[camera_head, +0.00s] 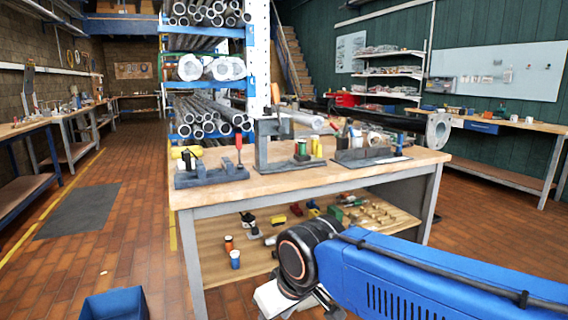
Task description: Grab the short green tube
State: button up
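A short green tube (302,147) stands upright on the wooden workbench (350,170), beside a grey metal stand. It is small in the head view, and its lower part is hard to make out. My blue arm reaches in from the lower right, in front of the bench. A pale part of it runs off the bottom edge of the picture. My gripper's fingers do not show, so whether they hold anything is hidden.
Grey holders with tools stand on the bench, one with a red-handled tool (239,143) at the left. A long dark pipe with a flange (438,131) extends over the bench's right end. The lower shelf holds small parts. A blue bin (114,305) stands at lower left; the left floor is mostly clear.

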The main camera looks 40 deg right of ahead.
aim_at(302, 147)
jog(key=i+l+z, duration=0.1)
jog(key=z, duration=1.35)
